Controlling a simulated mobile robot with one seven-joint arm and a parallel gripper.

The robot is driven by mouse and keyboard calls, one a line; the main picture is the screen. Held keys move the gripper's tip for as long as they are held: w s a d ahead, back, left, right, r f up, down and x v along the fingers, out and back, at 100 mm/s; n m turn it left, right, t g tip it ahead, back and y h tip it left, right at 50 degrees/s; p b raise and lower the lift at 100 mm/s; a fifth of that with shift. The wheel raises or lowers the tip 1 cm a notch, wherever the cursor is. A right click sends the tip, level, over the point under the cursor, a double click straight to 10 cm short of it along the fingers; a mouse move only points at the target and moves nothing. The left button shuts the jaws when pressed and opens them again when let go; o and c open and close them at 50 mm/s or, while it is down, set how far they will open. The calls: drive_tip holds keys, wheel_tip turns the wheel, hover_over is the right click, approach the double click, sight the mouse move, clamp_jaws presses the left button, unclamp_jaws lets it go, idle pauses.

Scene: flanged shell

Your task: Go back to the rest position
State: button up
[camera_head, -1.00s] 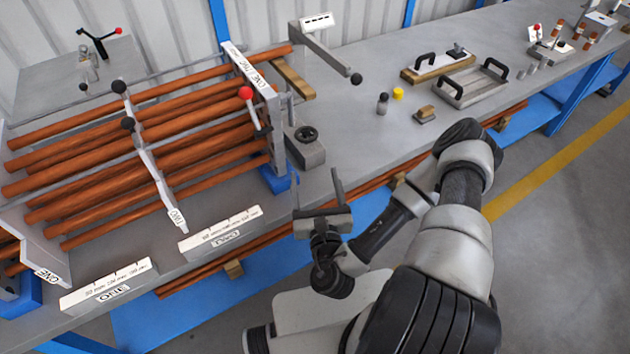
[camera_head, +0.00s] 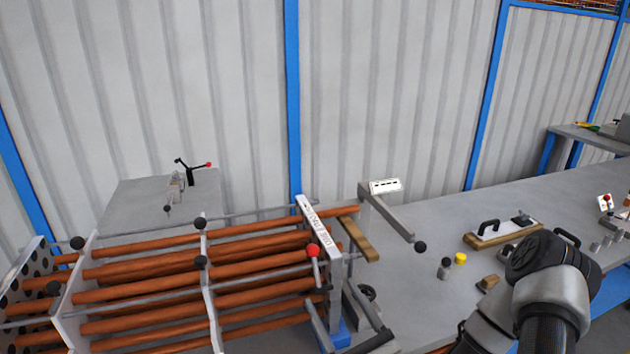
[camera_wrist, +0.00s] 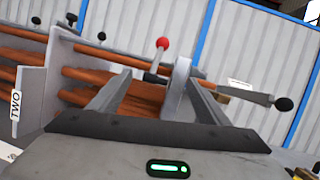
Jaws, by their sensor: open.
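My gripper (camera_head: 328,293) is at the bottom of the head view, in front of the right end plate of the tube bundle; its wrist is cut off by the frame edge. In the wrist view my gripper (camera_wrist: 158,78) has its two fingers spread wide, with nothing held between them. Beyond the fingers stand the copper-coloured tubes (camera_wrist: 95,62), the grey end plate (camera_wrist: 178,90) and a lever with a red ball (camera_wrist: 162,43). The same red ball (camera_head: 313,250) shows in the head view. Whether the fingers touch anything is hard to tell, but they appear apart from it.
The tube bundle (camera_head: 150,296) fills the lower left, with black-knobbed rods. A grey arm with a black knob (camera_head: 420,247) juts over the workbench (camera_head: 420,300). A black-handled block (camera_head: 500,235), a yellow cap (camera_head: 460,258) and small parts lie right. A corrugated wall (camera_head: 400,90) stands behind.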

drive_tip(key=s+a+r+n+g+y+p, duration=0.1)
drive_tip(key=s+a+r+n+g+y, duration=0.4)
drive_tip(key=a+r+n+g+y, duration=0.35)
drive_tip(key=s+a+r+n+g+p, duration=0.2)
drive_tip(key=s+a+r+n+g, duration=0.15)
drive_tip(key=s+n+g, duration=0.75)
drive_tip(key=s+d+n+g+h+p, duration=0.2)
drive_tip(key=s+d+n+g+h, duration=0.2)
drive_tip(key=s+n+h, duration=0.3)
drive_tip(key=w+d+r+n+t+h+p, duration=0.1)
drive_tip(key=w+d+r+t+h, duration=0.1)
drive_tip(key=d+r+t+h, duration=0.3)
drive_tip(key=w+d+r+n+t+h+p, duration=0.1)
drive_tip(key=d+r+t+h, duration=0.3)
drive_tip(key=d, duration=0.8)
wheel_tip(320, 180, up, 5)
drive_tip(key=shift+w+d+f+t+h, duration=0.2)
drive_tip(key=shift+w+t+h, duration=0.15)
drive_tip(key=shift+w+h, duration=0.65)
drive_tip(key=shift+s+a+n, duration=0.1)
drive_tip(key=shift+s+n, duration=0.05)
drive_tip(key=shift+n, duration=0.1)
drive_tip(key=shift+c, duration=0.4)
